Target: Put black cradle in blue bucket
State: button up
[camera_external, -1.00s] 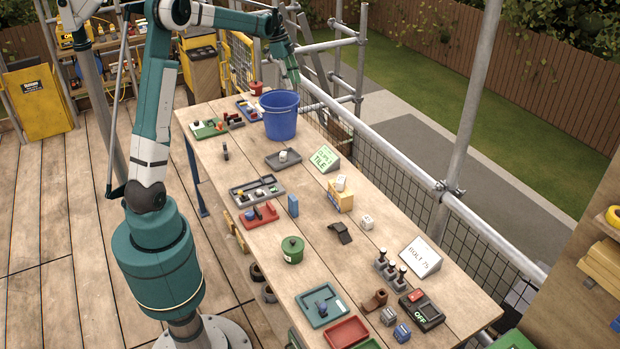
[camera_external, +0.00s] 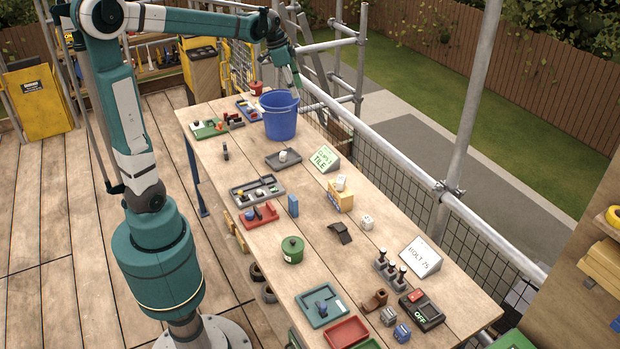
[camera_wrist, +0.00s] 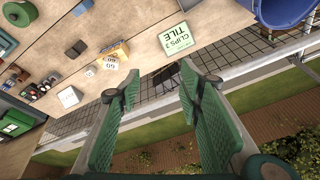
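A small black angled piece (camera_external: 340,232), which looks like the black cradle, lies on the middle of the table; a dark piece in the wrist view (camera_wrist: 76,50) appears to be the same one. The blue bucket (camera_external: 280,118) stands upright at the table's far end, and part of it shows at the top right of the wrist view (camera_wrist: 284,10). My gripper (camera_external: 297,86) is high at the far end, by the bucket's right rim in the picture. In the wrist view its green fingers (camera_wrist: 158,88) are wide apart with nothing held between them.
The "clips tile" sign (camera_external: 325,158) and a grey tray (camera_external: 283,160) stand near the bucket. A yellow box (camera_external: 340,197) and a white die (camera_external: 367,222) are close to the black piece. Scaffold rails (camera_external: 400,165) run along the table's right side.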

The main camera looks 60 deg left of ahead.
jog(key=s+d+n+t, duration=0.1)
jog(key=s+d+n, duration=0.2)
jog(key=s+d, duration=0.95)
jog(key=s+d+f+n+t, duration=0.1)
jog(key=s+d+f, duration=0.2)
jog(key=s, duration=0.4)
jog(key=s+d+f+n+t, duration=0.1)
jog(key=s+d+f, duration=0.3)
jog(key=s+d, duration=0.2)
jog(key=shift+s+d+f+n+t+y, duration=0.15)
jog(key=shift+s+d+n+t+y, duration=0.15)
jog(key=shift+s+n, duration=0.1)
